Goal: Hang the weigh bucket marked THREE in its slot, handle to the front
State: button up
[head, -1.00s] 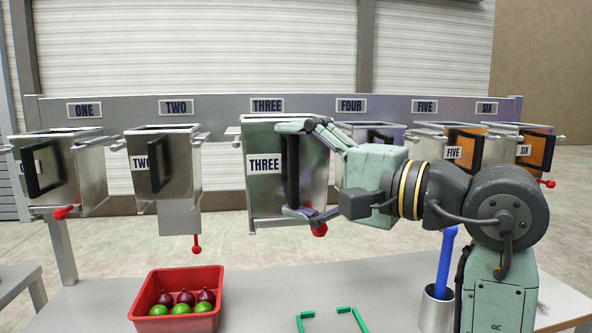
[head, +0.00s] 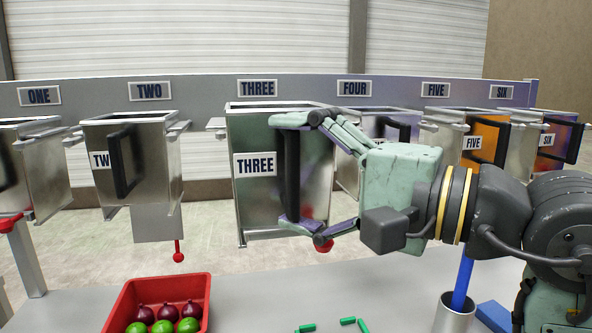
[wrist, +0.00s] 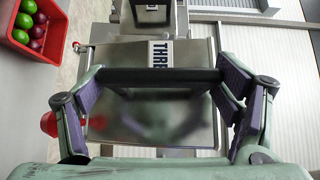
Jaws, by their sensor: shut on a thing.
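The steel bucket marked THREE (head: 261,205) is upright at the middle left of the head view, in front of the rail's THREE label (head: 258,88). Its black handle (head: 292,186) faces me. My gripper (head: 283,170) is shut on this handle, one finger at its top end and one at its bottom. In the wrist view the handle (wrist: 160,77) spans between the two fingers, with the bucket face (wrist: 150,120) behind it. A slot peg (head: 216,125) shows left of the bucket. Whether the bucket touches its supports is hidden.
Bucket TWO (head: 105,165) hangs close on the left. Bucket FOUR (head: 384,127) is partly behind my gripper, and bucket FIVE (head: 470,170) hangs farther right. A red crate of fruit (head: 125,300), green pieces (head: 348,321) and a grey cup (head: 456,315) are on the table below.

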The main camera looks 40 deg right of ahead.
jog(key=shift+w+d+r+p, duration=0.1)
jog(key=shift+w+d+p, duration=0.55)
jog(key=shift+w, duration=0.55)
jog(key=shift+w+d+p, duration=0.3)
jog(key=shift+w+d, duration=0.5)
jog(key=shift+w, duration=0.4)
jog(key=shift+w+d+r+p, duration=0.1)
jog(key=shift+w+d+p, duration=0.55)
jog(key=shift+w, duration=0.55)
jog(key=shift+w+d+f+b, duration=0.1)
jog(key=shift+w+d, duration=0.6)
jog(key=shift+w, duration=0.4)
jog(key=shift+w+d+r+b, duration=0.15)
jog(key=shift+w+d, duration=0.6)
jog(key=shift+w, duration=0.4)
jog(key=shift+w+d+f+b, duration=0.15)
jog(key=shift+w+d, duration=0.55)
jog(key=shift+w, duration=0.4)
jog(key=shift+f+b, duration=1.05)
jog(key=shift+b, duration=0.4)
jog(key=o, duration=1.5)
jog(key=shift+o, duration=1.3)
jog(key=shift+f, duration=0.1)
jog(key=shift+s, duration=0.1)
